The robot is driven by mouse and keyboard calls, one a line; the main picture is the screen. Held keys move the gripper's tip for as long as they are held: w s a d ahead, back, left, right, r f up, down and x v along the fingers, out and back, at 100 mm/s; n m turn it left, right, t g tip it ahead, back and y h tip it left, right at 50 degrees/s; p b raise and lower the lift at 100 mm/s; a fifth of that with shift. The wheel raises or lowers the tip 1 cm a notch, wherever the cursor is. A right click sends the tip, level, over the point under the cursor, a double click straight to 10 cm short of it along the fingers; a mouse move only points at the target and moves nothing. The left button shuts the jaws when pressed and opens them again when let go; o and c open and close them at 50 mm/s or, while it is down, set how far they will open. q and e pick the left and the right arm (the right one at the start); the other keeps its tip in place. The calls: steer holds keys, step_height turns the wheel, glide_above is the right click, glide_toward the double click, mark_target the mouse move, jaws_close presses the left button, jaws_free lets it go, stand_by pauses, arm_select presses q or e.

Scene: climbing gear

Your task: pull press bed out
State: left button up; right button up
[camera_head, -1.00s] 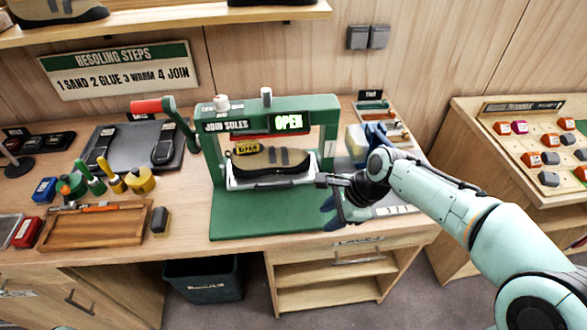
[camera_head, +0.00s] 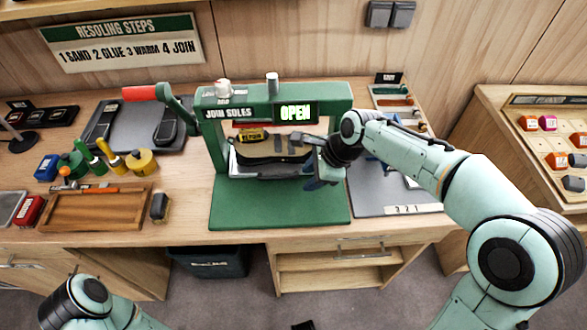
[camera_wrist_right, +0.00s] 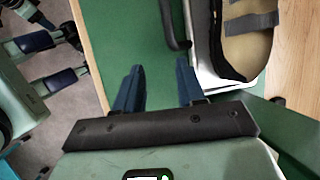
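The green press (camera_head: 222,135) stands on the bench, its display reading OPEN. Its press bed (camera_head: 240,165) sits inside the frame and carries a shoe (camera_head: 262,146) with a yellow tag. In the right wrist view, the pale bed (camera_wrist_right: 205,70), a dark bar handle (camera_wrist_right: 172,25) on its front and the shoe (camera_wrist_right: 245,40) show. My right gripper (camera_wrist_right: 160,72) is open and empty, its fingers short of the handle over the green base (camera_wrist_right: 120,30). It also shows at the press's front right (camera_head: 318,178). My left gripper (camera_wrist_right: 78,52) is open in the right wrist view, away from the press.
A red-handled lever (camera_head: 140,93) juts from the press's left side. A wooden tray (camera_head: 95,210), glue pots and a black brush lie to the left. A grey mat (camera_head: 385,195) lies to the right. The front of the green base is clear.

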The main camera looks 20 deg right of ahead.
mark_target(290, 176)
steer(key=w+a, duration=0.2)
steer(key=a, duration=0.1)
steer(key=shift+w+a+p, duration=0.15)
steer(key=shift+w+p, duration=0.15)
steer(key=shift+w, duration=0.1)
steer(key=shift+w+a+f, duration=0.1)
steer(key=shift+f, duration=0.45)
jaws_close()
